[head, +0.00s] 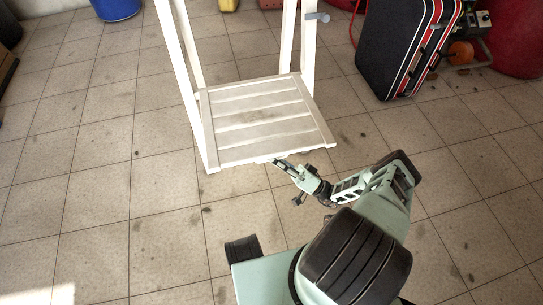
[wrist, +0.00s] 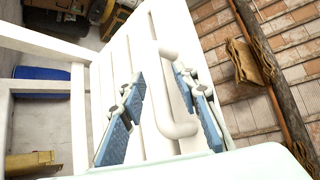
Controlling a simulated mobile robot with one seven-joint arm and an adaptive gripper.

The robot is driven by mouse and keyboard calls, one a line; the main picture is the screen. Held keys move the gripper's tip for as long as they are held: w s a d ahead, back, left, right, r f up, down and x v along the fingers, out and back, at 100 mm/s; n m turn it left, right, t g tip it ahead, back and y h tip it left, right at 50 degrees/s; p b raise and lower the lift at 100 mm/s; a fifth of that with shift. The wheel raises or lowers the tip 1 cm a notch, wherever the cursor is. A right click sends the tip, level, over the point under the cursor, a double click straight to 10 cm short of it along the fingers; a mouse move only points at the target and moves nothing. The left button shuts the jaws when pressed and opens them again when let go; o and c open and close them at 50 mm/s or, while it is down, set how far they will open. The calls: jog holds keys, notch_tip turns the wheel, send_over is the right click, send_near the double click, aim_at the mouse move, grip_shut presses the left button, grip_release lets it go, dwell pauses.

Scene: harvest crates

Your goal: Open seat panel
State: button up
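The white slatted seat panel (head: 262,112) lies roughly flat in a white wooden frame (head: 208,140) in the head view. In the wrist view its slats (wrist: 118,70) run away from me, with a white bar handle (wrist: 178,128) standing on them. My gripper (head: 281,164) is at the panel's front edge in the head view. In the wrist view my gripper (wrist: 162,80) is open, its blue-padded fingers on either side of the handle. The handle is closer to the right finger; I cannot tell whether they touch.
A black suitcase with red trim (head: 403,45) stands right of the frame, beside a small machine with an orange wheel (head: 461,52). A blue container (head: 117,8) is at the back left.

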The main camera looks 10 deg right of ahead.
jog(key=shift+s+d+f, duration=0.25)
jog(key=shift+d+f, duration=0.05)
jog(key=shift+d, duration=0.1)
jog(key=s+d, duration=0.6)
jog(key=d, duration=0.4)
jog(key=shift+s, duration=0.3)
jog(key=shift+d, duration=0.1)
